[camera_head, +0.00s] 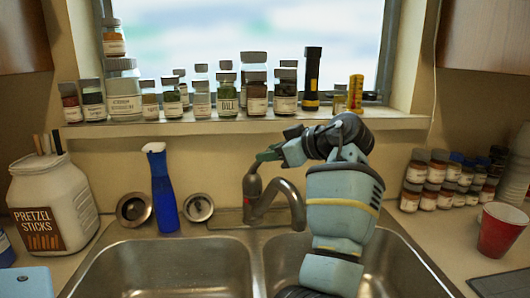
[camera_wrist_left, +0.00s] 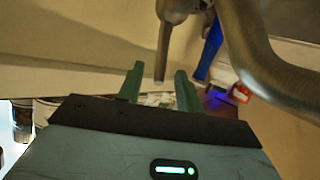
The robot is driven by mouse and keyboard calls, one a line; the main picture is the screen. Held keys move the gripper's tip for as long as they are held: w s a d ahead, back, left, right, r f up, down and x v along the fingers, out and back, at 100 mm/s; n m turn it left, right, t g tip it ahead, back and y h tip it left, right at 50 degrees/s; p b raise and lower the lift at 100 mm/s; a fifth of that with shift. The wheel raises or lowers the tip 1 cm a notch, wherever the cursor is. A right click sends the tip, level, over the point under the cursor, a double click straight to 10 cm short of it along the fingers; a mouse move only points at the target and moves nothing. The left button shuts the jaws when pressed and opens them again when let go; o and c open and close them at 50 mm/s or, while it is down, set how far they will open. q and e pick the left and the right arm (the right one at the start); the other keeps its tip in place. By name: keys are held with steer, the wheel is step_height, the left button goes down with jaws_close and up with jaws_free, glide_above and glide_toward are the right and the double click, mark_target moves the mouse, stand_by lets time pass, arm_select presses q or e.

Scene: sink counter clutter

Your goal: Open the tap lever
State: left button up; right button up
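The grey metal tap (camera_head: 285,194) stands behind the divider of the double sink, with a curved spout and an upright lever body (camera_head: 252,188) on its left. My left gripper (camera_head: 259,158) is at the top of the lever, its fingers pointing left and partly hidden by their small size. In the left wrist view, my left gripper (camera_wrist_left: 160,88) has its two green fingers apart. The thin metal lever (camera_wrist_left: 163,52) reaches down to the gap between them, with space visible on both sides. The curved spout (camera_wrist_left: 255,55) passes to the right. My right gripper is not in view.
A blue spray bottle (camera_head: 162,190) stands left of the tap; it also shows in the left wrist view (camera_wrist_left: 209,50). Two round metal strainers (camera_head: 199,207) (camera_head: 134,209) flank it. Jars and a torch (camera_head: 312,80) line the windowsill. A red cup (camera_head: 502,230) is at right.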

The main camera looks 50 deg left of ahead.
arm_select(q)
steer(key=shift+x, duration=1.15)
jaws_close()
